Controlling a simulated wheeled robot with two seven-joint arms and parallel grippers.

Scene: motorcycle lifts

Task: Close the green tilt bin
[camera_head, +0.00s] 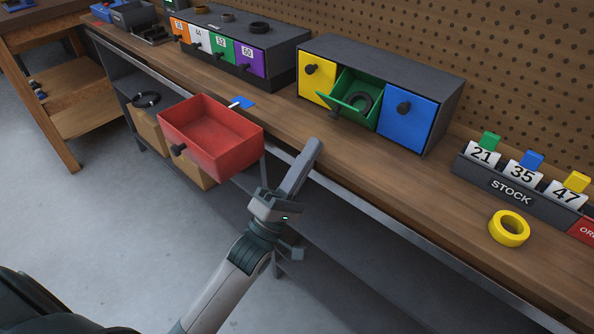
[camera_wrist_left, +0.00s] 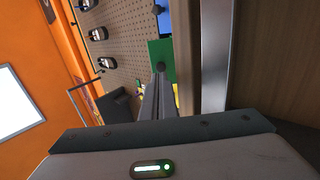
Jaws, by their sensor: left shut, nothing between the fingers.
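The green tilt bin (camera_head: 366,86) sits between the yellow bin (camera_head: 318,78) and the blue bin (camera_head: 407,119) in a dark grey cabinet. My right gripper is out of view.
A red drawer (camera_head: 209,136) sticks out past the bench edge, left of my arm. A yellow tape roll (camera_head: 509,227) and a stock rack (camera_head: 513,187) are at the right. A numbered drawer cabinet (camera_head: 226,52) stands at the back left. The benchtop before the blue bin is clear.

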